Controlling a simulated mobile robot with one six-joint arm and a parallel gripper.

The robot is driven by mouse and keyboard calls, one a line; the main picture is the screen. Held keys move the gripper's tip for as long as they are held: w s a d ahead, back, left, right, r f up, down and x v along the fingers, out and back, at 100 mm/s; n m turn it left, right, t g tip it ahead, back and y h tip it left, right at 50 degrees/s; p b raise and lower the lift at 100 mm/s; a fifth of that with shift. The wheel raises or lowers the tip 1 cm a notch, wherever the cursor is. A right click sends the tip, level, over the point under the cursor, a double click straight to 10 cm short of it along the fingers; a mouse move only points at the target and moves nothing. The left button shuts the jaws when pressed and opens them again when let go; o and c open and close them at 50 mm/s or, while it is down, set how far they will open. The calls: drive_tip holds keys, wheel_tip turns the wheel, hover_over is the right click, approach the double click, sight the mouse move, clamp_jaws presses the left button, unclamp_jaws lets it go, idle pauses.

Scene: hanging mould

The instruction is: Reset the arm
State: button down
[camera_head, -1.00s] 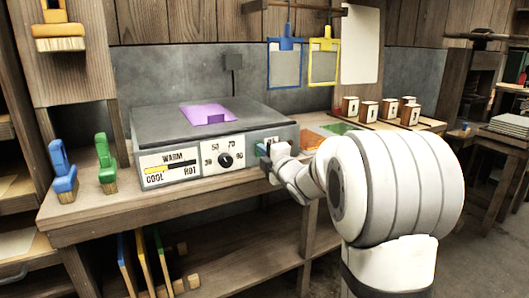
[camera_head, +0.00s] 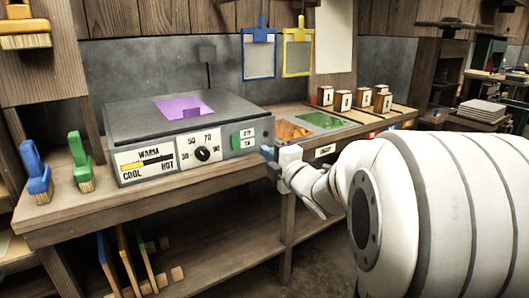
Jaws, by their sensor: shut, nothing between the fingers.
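My white arm comes in from the right side of the picture. My gripper (camera_head: 270,156) is small at its end, just in front of the right front corner of the grey hot-plate box. It looks shut and holds nothing that I can see. It appears apart from the box, though the gap is hard to judge. The box (camera_head: 125,129) stands on the wooden bench with a purple piece (camera_head: 184,105) on its top. Its front has a warm/cool/hot gauge (camera_head: 146,160), a dial (camera_head: 202,154) and a green switch (camera_head: 243,140).
Blue (camera_head: 37,172) and green (camera_head: 80,162) brushes stand at the bench's left. Blue (camera_head: 259,52) and yellow (camera_head: 298,51) framed moulds hang behind. Orange (camera_head: 291,130) and green (camera_head: 326,121) trays and several small wooden blocks (camera_head: 343,100) lie to the right.

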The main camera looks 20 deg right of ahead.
drive_tip(key=s+r+m+g+h+p, duration=0.7)
drive_tip(key=m+p, duration=0.5)
drive_tip(key=p, duration=0.4)
drive_tip(key=s+a+r+m+g+p, duration=0.2)
drive_tip(key=s+m+p, duration=0.1)
drive_tip(key=s, duration=0.3)
drive_tip(key=s+a+r+m+g+y+p, duration=0.1)
drive_tip(key=s+a+r+m+g+p, duration=0.1)
drive_tip(key=s+p, duration=0.4)
drive_tip(key=s+a+r+m+g+y+p, duration=0.1)
drive_tip(key=s+a+r+m+g+p, duration=0.2)
drive_tip(key=s, duration=0.5)
drive_tip(key=shift+m+g+p, duration=0.4)
drive_tip(key=shift+g+p, duration=0.3)
drive_tip(key=shift+p, duration=0.55)
